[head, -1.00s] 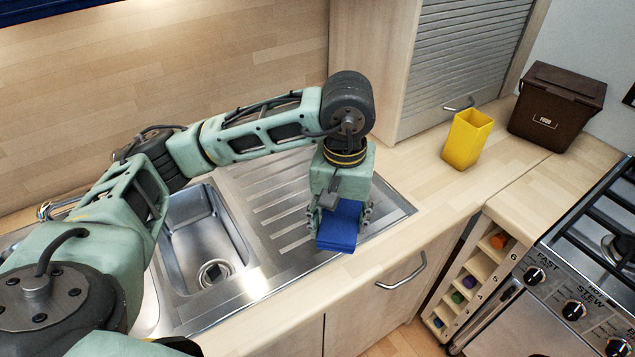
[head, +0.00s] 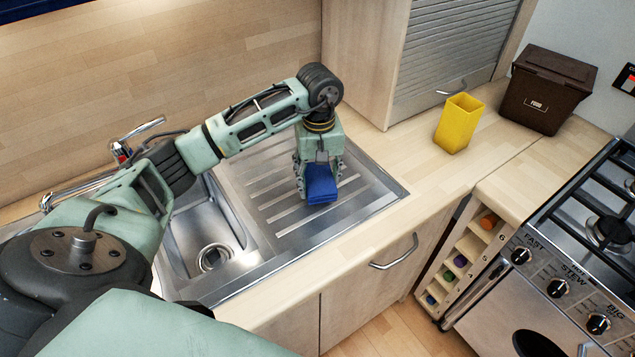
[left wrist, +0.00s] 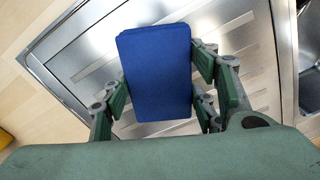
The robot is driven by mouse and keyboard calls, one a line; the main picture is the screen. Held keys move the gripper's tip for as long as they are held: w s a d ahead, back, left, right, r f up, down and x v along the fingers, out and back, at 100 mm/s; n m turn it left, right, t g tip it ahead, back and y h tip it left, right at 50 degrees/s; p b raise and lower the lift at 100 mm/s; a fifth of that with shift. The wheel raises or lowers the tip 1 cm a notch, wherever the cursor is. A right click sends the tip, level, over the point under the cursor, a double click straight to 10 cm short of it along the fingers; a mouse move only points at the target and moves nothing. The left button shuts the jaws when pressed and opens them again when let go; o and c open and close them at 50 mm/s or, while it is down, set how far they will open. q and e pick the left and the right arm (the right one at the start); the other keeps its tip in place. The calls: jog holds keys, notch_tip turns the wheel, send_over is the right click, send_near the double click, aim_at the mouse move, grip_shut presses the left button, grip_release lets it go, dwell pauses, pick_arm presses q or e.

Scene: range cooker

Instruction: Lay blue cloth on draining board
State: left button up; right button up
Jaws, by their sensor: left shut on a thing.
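The folded blue cloth (head: 321,185) is in my left gripper (head: 318,180), over the ridged draining board (head: 272,186) of the steel sink unit. In the left wrist view the cloth (left wrist: 156,75) lies between the green finger pads of the left gripper (left wrist: 160,95), which is shut on it. The draining board (left wrist: 75,65) shows beneath and around the cloth. I cannot tell whether the cloth's underside touches the board. My right gripper is not in view.
The sink bowl (head: 205,235) and tap (head: 140,130) are left of the board. A yellow container (head: 458,123) and brown food bin (head: 548,90) stand on the worktop to the right, near the cooker (head: 590,250). The board is otherwise clear.

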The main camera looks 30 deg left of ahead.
aim_at(318, 178)
pick_arm(q)
notch_tip(318, 178, down, 3)
jog(key=shift+f+p, duration=0.1)
jog(key=shift+p, duration=0.75)
jog(key=shift+f, duration=0.5)
jog(key=shift+f, duration=0.1)
jog(key=shift+f, duration=0.1)
jog(key=o, duration=1)
